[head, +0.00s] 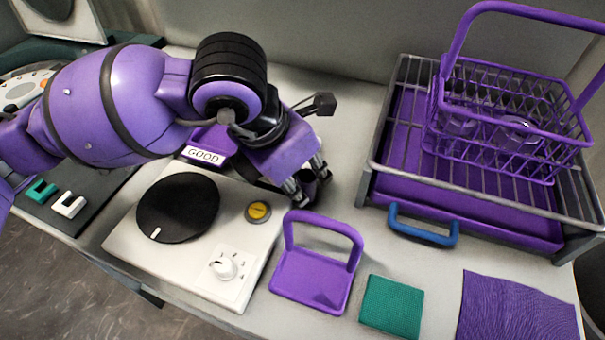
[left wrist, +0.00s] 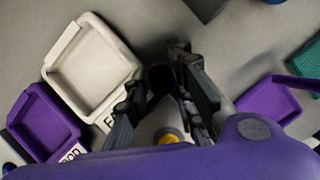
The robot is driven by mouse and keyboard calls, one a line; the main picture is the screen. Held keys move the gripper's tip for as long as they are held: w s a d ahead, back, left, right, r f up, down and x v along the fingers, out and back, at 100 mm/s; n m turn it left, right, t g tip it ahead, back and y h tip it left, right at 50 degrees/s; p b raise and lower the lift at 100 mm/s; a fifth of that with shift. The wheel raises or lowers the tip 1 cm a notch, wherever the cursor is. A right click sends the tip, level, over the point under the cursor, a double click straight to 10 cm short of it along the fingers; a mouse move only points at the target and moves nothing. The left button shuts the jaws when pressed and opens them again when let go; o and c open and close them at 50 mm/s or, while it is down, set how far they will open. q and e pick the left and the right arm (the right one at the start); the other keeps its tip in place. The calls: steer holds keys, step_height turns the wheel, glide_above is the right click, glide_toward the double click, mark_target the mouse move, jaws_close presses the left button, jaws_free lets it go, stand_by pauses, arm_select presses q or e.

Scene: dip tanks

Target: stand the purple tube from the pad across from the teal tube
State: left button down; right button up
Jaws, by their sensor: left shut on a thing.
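My left gripper (head: 310,182) is shut on a dark cylindrical thing, low over the bench behind the white machine's right corner. In the left wrist view the gripper (left wrist: 158,76) shows a dark round end (left wrist: 160,76) between its fingers. Its colour looks dark purple to black, and I cannot tell surely whether it is the purple tube. The fingers hide part of it, and I cannot tell whether it touches the bench. I make out no teal tube in either view. My right gripper is not in view.
The white machine (head: 123,235) has a black disc (head: 178,207) and yellow button (head: 258,211). A GOOD tray (head: 207,143), white tray (left wrist: 57,50), purple handled stand (head: 310,277), teal pad (head: 391,306), purple cloth (head: 515,308), blue handle (head: 423,228) and purple basket (head: 485,158) surround it.

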arm_select(q)
steer(key=shift+f, duration=0.25)
steer(key=c, duration=1.5)
jaws_free()
steer(key=shift+r, duration=0.1)
